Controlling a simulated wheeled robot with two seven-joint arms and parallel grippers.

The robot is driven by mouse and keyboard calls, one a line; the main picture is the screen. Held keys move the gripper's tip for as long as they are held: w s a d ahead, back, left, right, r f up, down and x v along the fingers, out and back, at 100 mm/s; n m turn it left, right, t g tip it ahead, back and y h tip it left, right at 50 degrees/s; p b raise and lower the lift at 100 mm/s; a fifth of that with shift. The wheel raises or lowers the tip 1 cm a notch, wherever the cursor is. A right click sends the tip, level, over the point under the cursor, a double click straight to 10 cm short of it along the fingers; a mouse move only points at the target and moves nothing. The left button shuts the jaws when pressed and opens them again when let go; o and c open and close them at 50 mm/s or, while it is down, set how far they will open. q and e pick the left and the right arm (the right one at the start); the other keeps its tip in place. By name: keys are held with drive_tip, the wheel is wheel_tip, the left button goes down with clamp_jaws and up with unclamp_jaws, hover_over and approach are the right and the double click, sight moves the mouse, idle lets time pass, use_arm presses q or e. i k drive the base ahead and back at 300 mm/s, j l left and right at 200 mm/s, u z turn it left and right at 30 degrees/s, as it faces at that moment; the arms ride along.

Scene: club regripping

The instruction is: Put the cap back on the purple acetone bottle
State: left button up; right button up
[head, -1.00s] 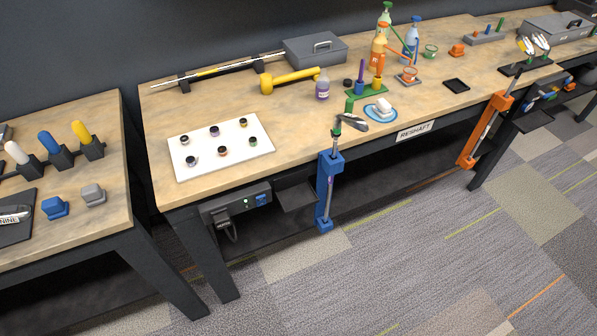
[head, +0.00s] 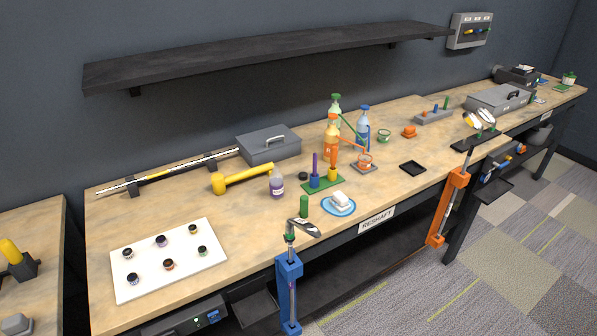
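The purple acetone bottle (head: 277,184) stands upright on the wooden bench, with purple liquid in its lower part and a pale, narrow top that looks uncapped. A small dark round piece (head: 303,176), which looks like a cap, lies on the bench just right of the bottle, apart from it. It is too small to be sure. Neither of my grippers is in view.
A yellow mallet (head: 243,177) lies left of the bottle. A green stand (head: 322,186) with coloured pegs is to the right. A white board (head: 170,258) with several small pots is front left. A blue clamp (head: 289,285) rises at the front edge. A dark shelf (head: 270,57) hangs above.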

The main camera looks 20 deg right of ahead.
sight(276, 185)
drive_tip(key=i+l+u, duration=0.15)
drive_tip(key=l, duration=0.2)
drive_tip(key=i+l+u, duration=0.15)
drive_tip(key=l, duration=0.2)
drive_tip(key=i+l+u, duration=0.1)
drive_tip(key=l, duration=0.25)
drive_tip(key=i+l+u, duration=0.15)
drive_tip(key=l, duration=0.25)
drive_tip(key=i, duration=0.05)
